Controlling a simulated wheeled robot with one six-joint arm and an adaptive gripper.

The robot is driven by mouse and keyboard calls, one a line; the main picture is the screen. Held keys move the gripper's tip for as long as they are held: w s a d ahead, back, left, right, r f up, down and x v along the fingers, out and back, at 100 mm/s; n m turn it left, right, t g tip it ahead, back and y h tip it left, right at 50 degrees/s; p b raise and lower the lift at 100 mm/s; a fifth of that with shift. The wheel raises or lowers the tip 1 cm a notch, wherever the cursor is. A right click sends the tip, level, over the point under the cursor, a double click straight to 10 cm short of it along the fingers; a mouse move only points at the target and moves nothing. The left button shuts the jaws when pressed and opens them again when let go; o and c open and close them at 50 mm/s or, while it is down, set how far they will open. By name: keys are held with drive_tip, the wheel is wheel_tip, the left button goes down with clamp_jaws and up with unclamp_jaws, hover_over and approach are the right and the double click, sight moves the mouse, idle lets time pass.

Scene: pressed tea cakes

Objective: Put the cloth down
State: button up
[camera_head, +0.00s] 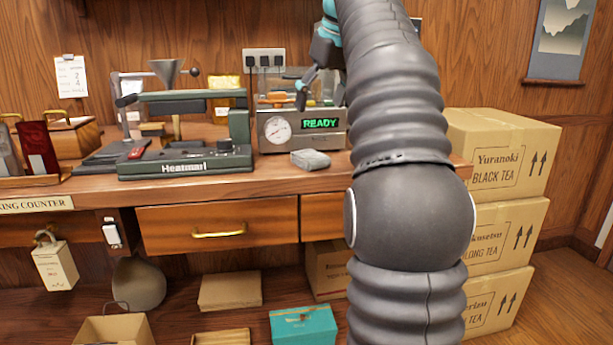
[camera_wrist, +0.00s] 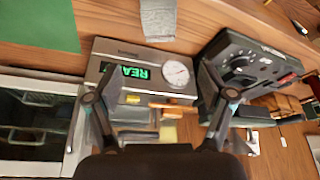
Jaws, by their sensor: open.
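The grey folded cloth (camera_head: 310,159) lies on the wooden counter (camera_head: 270,179), just in front of the steel machine (camera_head: 333,139) with the dial and green READY display. In the wrist view the cloth (camera_wrist: 158,20) is at the top edge, apart from my fingers, and partly cut off. My gripper (camera_head: 301,98) is above and behind the machine's front, partly hidden by my arm. In the wrist view my gripper (camera_wrist: 152,100) is open, its two fingers spread wide with the machine (camera_wrist: 147,72) seen between them and no cloth held.
The dark Heatmark press (camera_head: 185,160) stands left of the machine, and shows right in the wrist view (camera_wrist: 245,65). Stacked tea cartons (camera_head: 500,155) stand at the right. A narrow strip of counter front is clear. A teal box (camera_head: 303,325) sits below.

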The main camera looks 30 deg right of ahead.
drive_tip(key=s+a+f, duration=0.5)
drive_tip(key=a, duration=0.2)
drive_tip(key=s+a+f, duration=0.3)
drive_tip(key=s+f, duration=0.3)
drive_tip(key=f, duration=0.3)
drive_tip(key=s+a+f, duration=0.3)
drive_tip(key=s+f, duration=0.3)
drive_tip(key=f, duration=0.3)
drive_tip(key=s+a+f+m+t, duration=0.1)
drive_tip(key=s+a+f, duration=0.3)
drive_tip(key=s+f, duration=0.3)
wheel_tip(320, 180, down, 3)
drive_tip(key=shift+f+h, duration=0.1)
drive_tip(key=shift+h, duration=0.2)
